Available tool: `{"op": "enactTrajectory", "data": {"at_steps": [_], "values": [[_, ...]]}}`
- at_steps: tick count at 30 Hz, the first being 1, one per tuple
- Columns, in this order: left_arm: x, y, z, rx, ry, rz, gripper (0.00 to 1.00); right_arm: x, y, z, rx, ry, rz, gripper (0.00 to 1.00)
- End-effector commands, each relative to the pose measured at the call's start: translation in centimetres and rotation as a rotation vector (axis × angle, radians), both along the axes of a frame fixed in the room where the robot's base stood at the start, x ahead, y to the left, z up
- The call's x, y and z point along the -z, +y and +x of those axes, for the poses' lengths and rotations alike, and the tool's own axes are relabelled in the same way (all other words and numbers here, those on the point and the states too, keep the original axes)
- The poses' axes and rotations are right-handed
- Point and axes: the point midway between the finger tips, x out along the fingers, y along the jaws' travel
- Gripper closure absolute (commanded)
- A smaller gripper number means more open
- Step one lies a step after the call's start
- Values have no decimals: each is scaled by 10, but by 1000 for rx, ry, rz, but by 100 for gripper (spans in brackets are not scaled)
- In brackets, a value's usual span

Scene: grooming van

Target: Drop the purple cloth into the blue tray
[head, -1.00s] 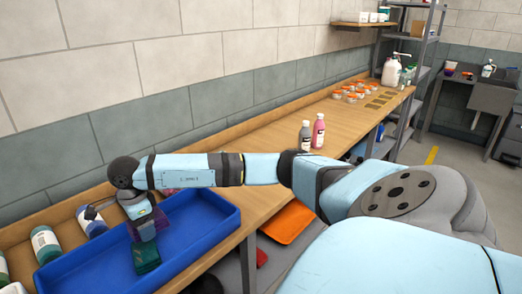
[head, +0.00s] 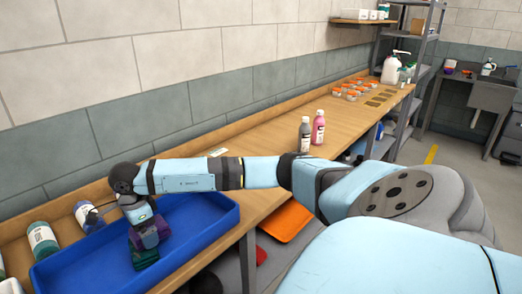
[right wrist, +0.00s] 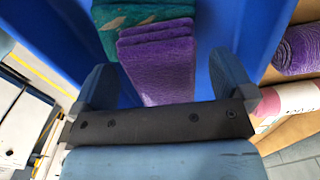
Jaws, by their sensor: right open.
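The purple cloth (head: 152,236) is a folded stack inside the blue tray (head: 210,243), partly covered by my gripper. It lies beside a folded teal cloth (head: 146,258). My right gripper (head: 142,214) reaches down over the tray. In the right wrist view its fingers are spread wide, with the purple cloth (right wrist: 160,62) between and beyond them and the teal cloth (right wrist: 140,14) behind it. Whether the cloth rests on the tray floor or on the teal cloth is hard to tell. My left gripper is not in view.
A grey bottle (head: 304,135) and a pink bottle (head: 319,127) stand farther along the wooden bench (head: 268,158). The tray's right side is empty. Rolled purple material (right wrist: 298,48) shows beside the tray.

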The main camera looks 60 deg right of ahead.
Motion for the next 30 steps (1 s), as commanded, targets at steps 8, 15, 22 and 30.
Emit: {"op": "enactTrajectory", "data": {"at_steps": [8, 15, 22, 30], "values": [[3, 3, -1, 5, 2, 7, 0, -45, 0, 1, -1, -5, 0, 0], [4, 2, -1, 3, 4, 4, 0, -100, 0, 1, 0, -5, 0, 0], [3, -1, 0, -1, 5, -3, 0, -130, 0, 0, 0, -3, 0, 0], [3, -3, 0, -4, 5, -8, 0, -137, 0, 0, 0, 0, 0, 0]]}}
